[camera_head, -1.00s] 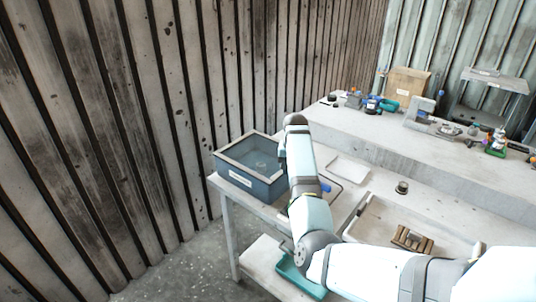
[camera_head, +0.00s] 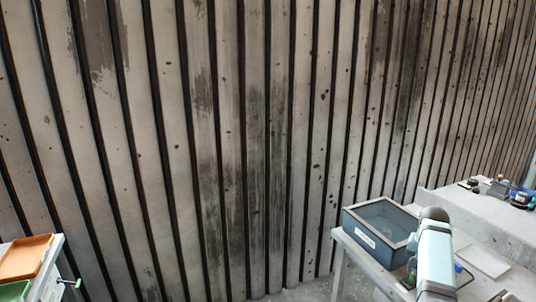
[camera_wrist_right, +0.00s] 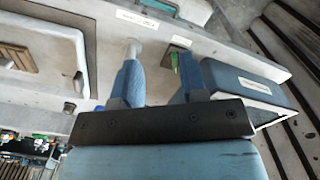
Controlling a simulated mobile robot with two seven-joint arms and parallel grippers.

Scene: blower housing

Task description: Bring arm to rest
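My right arm (camera_head: 436,258) shows at the lower right of the head view, over the table beside the blue-grey bin. Its gripper is hidden there. In the right wrist view my right gripper (camera_wrist_right: 160,68) has its two blue fingers apart, with nothing seen held between them. A pale rod-like thing shows by the left fingertip; I cannot tell whether they touch. The blue-grey bin (camera_head: 365,238) stands on the table corner, and it also shows right of the fingers in the right wrist view (camera_wrist_right: 236,78). My left gripper is not in view.
A ribbed wall (camera_head: 240,130) fills most of the head view. An orange tray (camera_head: 26,256) and a green tray (camera_head: 16,291) sit on a surface at lower left. A raised shelf (camera_head: 470,208) with small parts is at right. Bare floor (camera_head: 310,291) lies between.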

